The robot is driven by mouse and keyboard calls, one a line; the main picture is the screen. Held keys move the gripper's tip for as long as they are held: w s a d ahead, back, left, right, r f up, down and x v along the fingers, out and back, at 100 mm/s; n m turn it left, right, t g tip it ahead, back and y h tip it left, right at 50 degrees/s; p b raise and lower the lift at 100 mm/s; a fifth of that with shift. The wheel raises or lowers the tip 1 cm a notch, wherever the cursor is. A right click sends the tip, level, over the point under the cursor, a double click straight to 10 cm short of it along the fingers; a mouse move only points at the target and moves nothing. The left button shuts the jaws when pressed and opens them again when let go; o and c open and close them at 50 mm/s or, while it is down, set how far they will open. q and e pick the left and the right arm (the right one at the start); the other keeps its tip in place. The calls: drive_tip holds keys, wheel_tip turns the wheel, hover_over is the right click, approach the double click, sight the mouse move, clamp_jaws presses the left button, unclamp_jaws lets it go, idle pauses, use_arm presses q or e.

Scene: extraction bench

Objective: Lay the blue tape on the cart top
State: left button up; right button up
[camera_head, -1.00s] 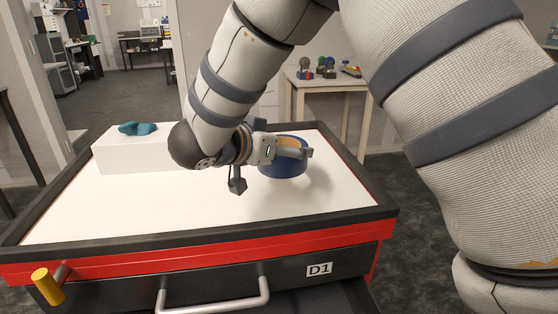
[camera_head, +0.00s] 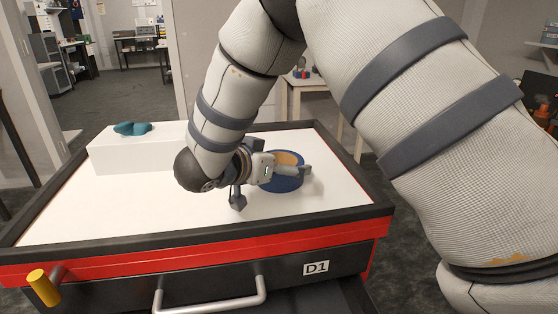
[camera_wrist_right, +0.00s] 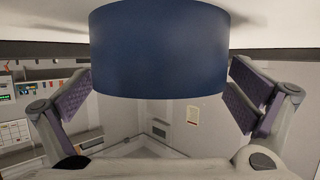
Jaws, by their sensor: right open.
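The blue tape (camera_head: 282,184) is a thick dark-blue ring with a tan inside. It lies flat and appears to rest on the white cart top (camera_head: 110,215), towards its right back part. My right gripper (camera_head: 272,187) is at the tape, with one finger over its right side and the other at its left front. In the right wrist view the tape (camera_wrist_right: 160,50) fills the upper middle between the open fingers (camera_wrist_right: 160,88). Narrow gaps show beside it; contact at the fingertips is unclear. My left gripper is out of sight.
A white block (camera_head: 130,157) with a teal object (camera_head: 132,128) on it stands at the cart's back left. A dark raised rim (camera_head: 200,245) borders the top. The front and left of the top are clear. A small table (camera_head: 315,95) stands behind.

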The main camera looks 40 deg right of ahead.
drive_tip(key=shift+a+r, duration=0.15)
drive_tip(key=shift+r, duration=0.05)
drive_tip(key=v, duration=1.1)
drive_tip(key=shift+s+a+r, duration=0.1)
drive_tip(key=shift+a, duration=0.2)
